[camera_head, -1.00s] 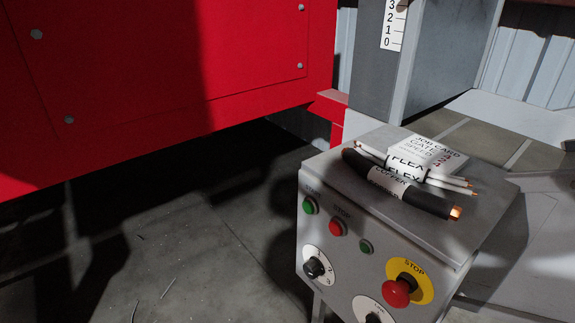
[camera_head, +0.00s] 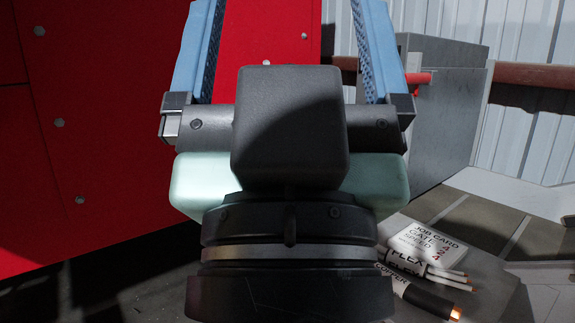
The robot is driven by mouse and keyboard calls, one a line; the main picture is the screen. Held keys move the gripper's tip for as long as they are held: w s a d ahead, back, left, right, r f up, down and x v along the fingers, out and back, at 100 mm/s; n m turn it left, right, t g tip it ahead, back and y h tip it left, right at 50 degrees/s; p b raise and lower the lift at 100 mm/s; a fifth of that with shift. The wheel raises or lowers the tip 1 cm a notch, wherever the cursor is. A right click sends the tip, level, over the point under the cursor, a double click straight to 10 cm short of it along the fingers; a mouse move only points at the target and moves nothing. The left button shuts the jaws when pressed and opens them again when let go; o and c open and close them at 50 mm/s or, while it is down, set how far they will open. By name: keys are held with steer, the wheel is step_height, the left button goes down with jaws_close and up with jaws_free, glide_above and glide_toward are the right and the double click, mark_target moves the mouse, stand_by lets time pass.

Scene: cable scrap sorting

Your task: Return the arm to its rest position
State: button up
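My gripper (camera_head: 288,30) fills the upper middle of the head view, seen from behind its dark body. Its two blue fingers stand wide apart and point up the picture. Their tips are cut off by the top edge.
A red machine panel (camera_head: 110,130) fills the left.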

step_height(320, 180, up, 22)
steer(key=p, duration=1.9)
steer(key=shift+w+a, duration=0.1)
